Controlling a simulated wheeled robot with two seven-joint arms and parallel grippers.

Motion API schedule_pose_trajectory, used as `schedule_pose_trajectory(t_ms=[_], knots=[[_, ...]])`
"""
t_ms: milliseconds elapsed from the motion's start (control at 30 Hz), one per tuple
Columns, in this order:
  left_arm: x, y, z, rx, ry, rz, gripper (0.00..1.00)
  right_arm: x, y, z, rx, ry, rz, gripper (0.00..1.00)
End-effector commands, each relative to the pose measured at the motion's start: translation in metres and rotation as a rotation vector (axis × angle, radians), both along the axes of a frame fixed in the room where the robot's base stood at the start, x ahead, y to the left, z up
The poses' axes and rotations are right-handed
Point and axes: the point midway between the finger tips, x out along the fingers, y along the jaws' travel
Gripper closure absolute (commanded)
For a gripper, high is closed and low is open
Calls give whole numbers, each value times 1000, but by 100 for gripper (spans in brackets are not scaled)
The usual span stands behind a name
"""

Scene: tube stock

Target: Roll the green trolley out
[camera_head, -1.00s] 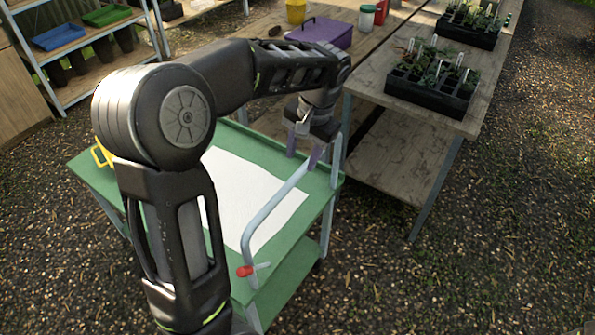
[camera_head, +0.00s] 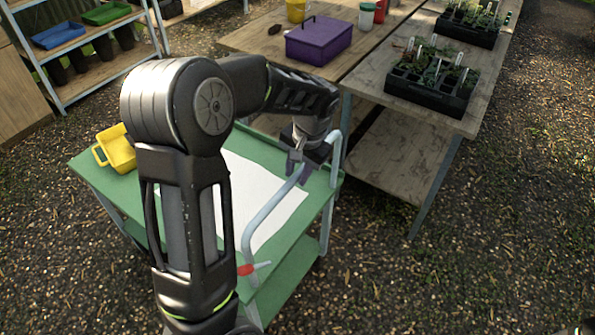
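The green trolley (camera_head: 272,281) stands in front of me beside the wooden bench, with a green top and a lower shelf. Its grey tubular handle (camera_head: 267,211) rises along the near right side. A lever with a red end (camera_head: 246,269) sits near the handle's lower end. My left gripper (camera_head: 300,171) is at the upper part of the handle, pointing down. Its fingers look apart, one to each side of the bar; I cannot tell whether they touch it. My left arm hides part of the trolley. My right gripper is not in view.
A yellow tray (camera_head: 119,151) and a white sheet (camera_head: 262,187) lie on the trolley. The wooden bench (camera_head: 378,128) behind it bears a purple box (camera_head: 319,42) and black seedling trays (camera_head: 428,88). Open gravel (camera_head: 480,260) lies to the right.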

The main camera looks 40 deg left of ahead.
Motion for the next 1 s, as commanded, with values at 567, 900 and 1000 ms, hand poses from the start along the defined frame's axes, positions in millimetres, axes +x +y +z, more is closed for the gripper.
schedule_pose_trajectory(t_ms=[567,900,1000], knots=[[0,0,0,0,0,0,100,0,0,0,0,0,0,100],[0,0,0,0,0,0,100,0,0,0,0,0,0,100],[0,0,0,0,0,0,100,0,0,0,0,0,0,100]])
